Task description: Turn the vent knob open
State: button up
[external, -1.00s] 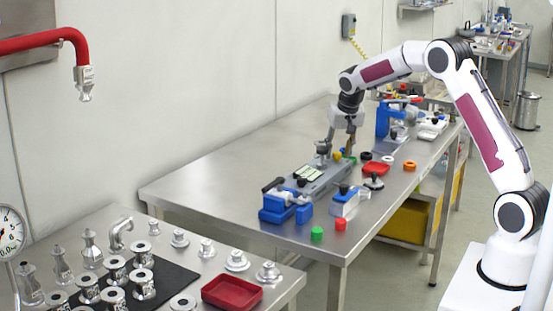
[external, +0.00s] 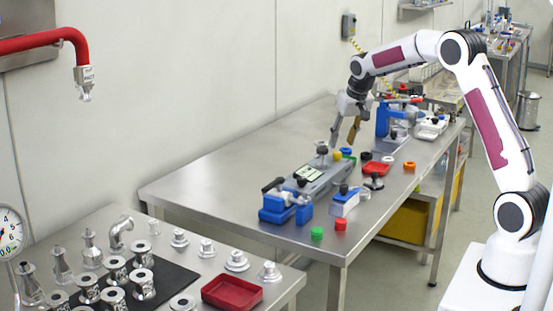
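A long grey device (external: 328,180) with a pale label panel lies on the steel table. A dark-topped knob (external: 322,149) stands at its far end and another dark knob (external: 302,182) sits nearer its front. A yellow knob (external: 337,155) shows beside the far end. I cannot tell which is the vent knob or how far any is turned. My gripper (external: 342,144) is above the far end of the device, tilted, its fingers spread with nothing visible between them. The fingertips look just above or behind the knobs; contact cannot be told.
A blue clamp-like fixture (external: 285,205) and a blue-and-white block (external: 344,202) stand at the near end. The table's left side is clear.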

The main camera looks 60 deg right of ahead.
jog(key=w+r+n+t, duration=0.1)
jog(key=w+r+t, duration=0.2)
jog(key=w+t, duration=0.1)
jog(key=shift+w+a+t+h, duration=0.3)
jog(key=shift+w+t+h, duration=0.1)
jog(key=shift+w, duration=0.5)
dwell(0.4)
jog(key=shift+a+f+t, duration=0.15)
jog(key=shift+f+t, duration=0.05)
jog(key=shift+t, duration=0.3)
jog(key=shift+s+a+f+t+h, duration=0.15)
jog(key=shift+s+t+h, duration=0.15)
jog(key=shift+h, duration=0.2)
